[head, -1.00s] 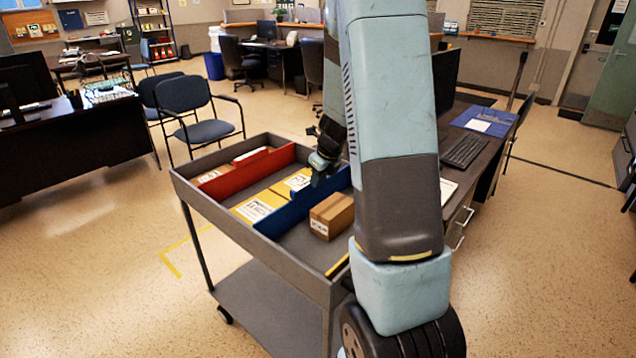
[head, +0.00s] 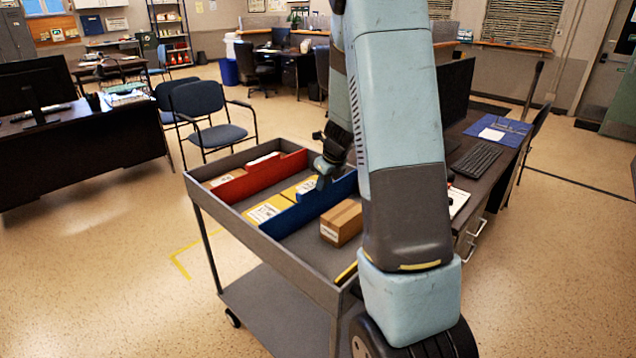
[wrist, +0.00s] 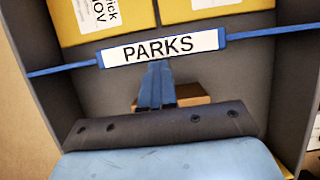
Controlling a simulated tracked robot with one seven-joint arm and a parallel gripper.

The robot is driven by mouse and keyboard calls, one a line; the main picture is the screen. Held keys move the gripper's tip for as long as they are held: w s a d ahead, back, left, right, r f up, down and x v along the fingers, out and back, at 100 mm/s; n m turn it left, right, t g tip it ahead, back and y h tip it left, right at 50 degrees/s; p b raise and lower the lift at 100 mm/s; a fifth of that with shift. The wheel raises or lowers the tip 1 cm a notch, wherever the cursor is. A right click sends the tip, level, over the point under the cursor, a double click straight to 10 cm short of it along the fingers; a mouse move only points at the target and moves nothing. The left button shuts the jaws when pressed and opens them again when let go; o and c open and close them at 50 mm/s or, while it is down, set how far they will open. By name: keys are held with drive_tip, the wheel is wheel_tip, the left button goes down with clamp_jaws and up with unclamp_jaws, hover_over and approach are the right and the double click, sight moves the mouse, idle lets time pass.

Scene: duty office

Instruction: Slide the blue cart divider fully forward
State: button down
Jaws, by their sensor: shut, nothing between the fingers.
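The blue divider (head: 300,216) stands upright across the grey cart (head: 262,246), between yellow envelopes (head: 264,212) and a brown box (head: 341,222). In the wrist view the divider (wrist: 62,70) spans the cart and carries a white "PARKS" label (wrist: 160,46). My gripper (head: 322,182) is at the divider's label area, partly hiding it in the head view. In the wrist view its shut fingers (wrist: 157,70) are empty, on the box's side, with tips just below the label. I cannot tell whether they touch it.
A red divider (head: 240,184) stands behind the envelopes. The brown box sits in the tray near my gripper. A dark desk with a keyboard (head: 473,160) is on the right. Blue chairs (head: 205,115) stand behind the cart. The floor left of the cart is clear.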

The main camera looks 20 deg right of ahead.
drive_tip(key=s+v, duration=0.1)
drive_tip(key=v, duration=0.9)
drive_tip(key=shift+s+d, duration=0.3)
drive_tip(key=shift+d, duration=0.1)
